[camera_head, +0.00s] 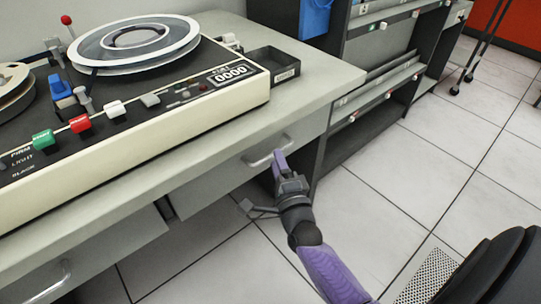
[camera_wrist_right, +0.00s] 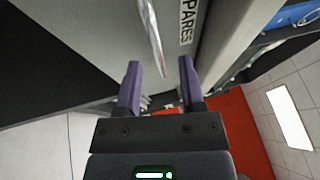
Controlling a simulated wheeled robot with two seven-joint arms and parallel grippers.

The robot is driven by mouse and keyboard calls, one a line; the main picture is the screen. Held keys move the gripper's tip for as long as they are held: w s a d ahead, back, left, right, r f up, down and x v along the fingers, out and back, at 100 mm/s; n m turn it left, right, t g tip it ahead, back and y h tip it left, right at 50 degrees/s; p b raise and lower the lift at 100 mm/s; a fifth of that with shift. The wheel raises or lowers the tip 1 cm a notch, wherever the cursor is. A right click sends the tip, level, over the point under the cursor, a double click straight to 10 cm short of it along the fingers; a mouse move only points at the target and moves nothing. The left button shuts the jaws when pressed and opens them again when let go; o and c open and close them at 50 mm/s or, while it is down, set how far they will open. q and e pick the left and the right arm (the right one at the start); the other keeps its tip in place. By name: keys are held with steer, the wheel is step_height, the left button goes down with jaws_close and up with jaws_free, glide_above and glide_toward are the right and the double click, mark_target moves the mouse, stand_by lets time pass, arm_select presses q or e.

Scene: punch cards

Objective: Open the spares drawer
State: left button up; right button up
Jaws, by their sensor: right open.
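The spares drawer (camera_head: 225,178) is a grey front under the right end of the desk, and it looks shut. Its silver bar handle (camera_head: 262,159) shows in the head view. In the right wrist view the handle (camera_wrist_right: 152,35) lies beyond my fingertips, beside the label (camera_wrist_right: 188,20) reading "PARES", its start cut off. My right gripper (camera_head: 279,162) is at the handle's right end in the head view. In the wrist view its two purple fingers (camera_wrist_right: 159,72) are apart with nothing between them; the handle's near end lies close to the gap. My left gripper is out of view.
A tape machine (camera_head: 175,125) and a black tray (camera_head: 273,70) stand on the desk (camera_head: 315,82). Another drawer (camera_head: 105,258) is at lower left. A grey rack (camera_head: 375,85) stands right of the desk, and a black chair (camera_head: 505,270) at lower right. Tiled floor (camera_head: 385,165) is open between.

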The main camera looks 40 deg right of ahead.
steer(key=shift+b+x, duration=0.3)
steer(key=shift+x, duration=1.25)
steer(key=shift+f, duration=0.1)
jaws_close()
